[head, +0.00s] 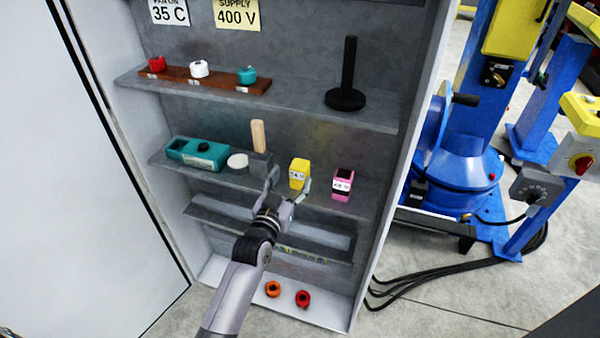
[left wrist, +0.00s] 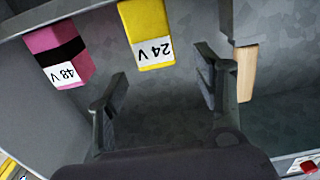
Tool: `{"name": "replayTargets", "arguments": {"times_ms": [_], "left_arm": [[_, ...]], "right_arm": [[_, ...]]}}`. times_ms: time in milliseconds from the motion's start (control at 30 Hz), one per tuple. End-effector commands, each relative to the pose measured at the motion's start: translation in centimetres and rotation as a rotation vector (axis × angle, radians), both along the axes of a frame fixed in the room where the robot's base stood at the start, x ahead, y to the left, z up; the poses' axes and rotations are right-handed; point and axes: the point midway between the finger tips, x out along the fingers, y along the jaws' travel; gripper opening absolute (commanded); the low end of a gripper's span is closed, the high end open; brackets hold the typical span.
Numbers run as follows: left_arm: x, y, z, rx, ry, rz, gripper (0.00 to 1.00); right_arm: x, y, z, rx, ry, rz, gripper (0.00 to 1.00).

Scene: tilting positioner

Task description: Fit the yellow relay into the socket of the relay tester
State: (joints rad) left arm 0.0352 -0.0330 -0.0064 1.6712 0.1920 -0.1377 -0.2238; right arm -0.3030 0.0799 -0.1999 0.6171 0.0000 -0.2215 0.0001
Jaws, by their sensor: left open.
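The yellow relay (head: 299,172) stands on the cabinet's middle shelf, with a white label reading 24 V in the left wrist view (left wrist: 147,35). My left gripper (head: 289,188) is open and empty, in front of the relay. In the left wrist view its two fingers (left wrist: 163,82) are spread, with the relay beyond them and apart from them. My right gripper is not in view.
A pink relay (head: 343,184) marked 48 V stands right of the yellow one. A wooden-handled tool (head: 258,137) and a white disc (head: 238,161) are to the left. The upper shelf (head: 290,108) lies above; a tray (head: 225,213) is below.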

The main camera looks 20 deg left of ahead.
Motion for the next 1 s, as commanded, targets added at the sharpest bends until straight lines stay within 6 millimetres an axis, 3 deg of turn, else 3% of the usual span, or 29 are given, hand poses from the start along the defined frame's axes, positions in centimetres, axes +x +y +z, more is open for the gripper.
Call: {"name": "replayTargets", "arguments": {"times_ms": [267, 600, 867, 1000], "left_arm": [[2.2, -0.2, 0.2, -0.002, 0.001, 0.0, 0.62], [6.4, -0.6, 0.4, 0.0, 0.001, -0.001, 0.62], [6.6, -0.6, 0.3, -0.001, 0.002, -0.001, 0.62], [6.6, -0.6, 0.3, -0.001, 0.001, 0.0, 0.53]], "right_arm": [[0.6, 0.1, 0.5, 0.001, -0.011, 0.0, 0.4], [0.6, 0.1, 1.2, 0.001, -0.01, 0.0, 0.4], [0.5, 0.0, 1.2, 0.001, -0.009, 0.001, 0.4], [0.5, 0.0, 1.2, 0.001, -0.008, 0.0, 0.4]]}}
